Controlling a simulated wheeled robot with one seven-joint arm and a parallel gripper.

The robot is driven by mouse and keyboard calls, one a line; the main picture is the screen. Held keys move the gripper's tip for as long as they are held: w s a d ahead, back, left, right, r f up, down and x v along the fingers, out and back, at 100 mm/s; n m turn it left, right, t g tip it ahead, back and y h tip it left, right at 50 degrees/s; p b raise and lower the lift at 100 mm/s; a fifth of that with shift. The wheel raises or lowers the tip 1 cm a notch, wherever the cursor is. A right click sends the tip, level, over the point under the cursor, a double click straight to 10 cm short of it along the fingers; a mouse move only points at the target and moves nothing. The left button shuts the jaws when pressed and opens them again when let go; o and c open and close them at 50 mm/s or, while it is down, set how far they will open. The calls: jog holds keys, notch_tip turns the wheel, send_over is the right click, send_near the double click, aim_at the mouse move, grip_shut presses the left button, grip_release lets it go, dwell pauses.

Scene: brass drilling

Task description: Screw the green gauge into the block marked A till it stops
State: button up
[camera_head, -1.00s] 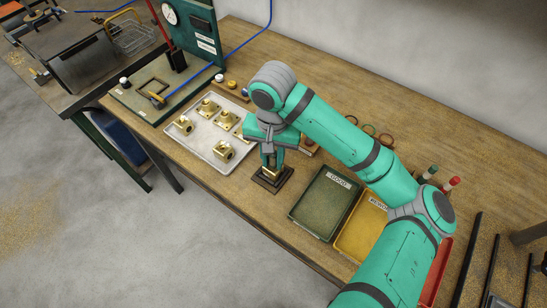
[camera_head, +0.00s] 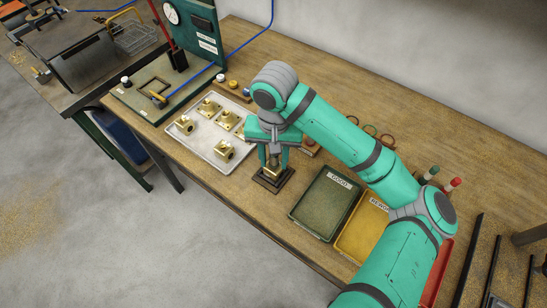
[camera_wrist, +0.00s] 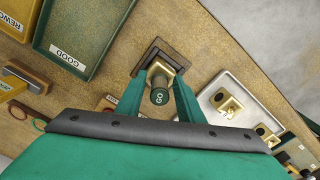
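A green gauge with GO on its round end (camera_wrist: 158,97) stands in the brass block (camera_wrist: 166,66) in the wrist view. The block sits in a dark square fixture (camera_head: 266,183) on the bench. Its letter is not readable. My gripper (camera_wrist: 161,80) is over the block, with one finger on each side of the gauge. Gaps show between the fingers and the gauge, so it looks open. In the head view my gripper (camera_head: 271,165) is above the fixture. How deep the gauge sits in the block is hidden.
A grey tray (camera_head: 205,154) with several brass blocks lies left of the fixture. A green GOOD tray (camera_head: 325,204) and a yellow REWORK tray (camera_head: 358,238) lie to the right. A dial stand (camera_head: 195,30) is at the back left.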

jog(key=n, duration=0.5)
jog(key=shift+d+n, duration=0.15)
jog(key=shift+n, duration=0.15)
jog(key=n, duration=0.4)
jog(key=shift+d, duration=0.1)
jog(key=c, duration=0.7)
jog(key=m, duration=0.5)
jog(key=shift+a+m, duration=0.2)
jog(key=shift+m, duration=0.2)
jog(key=m, duration=0.6)
jog(key=shift+a+f, duration=0.1)
jog(key=shift+a, duration=0.05)
jog(key=o, duration=0.7)
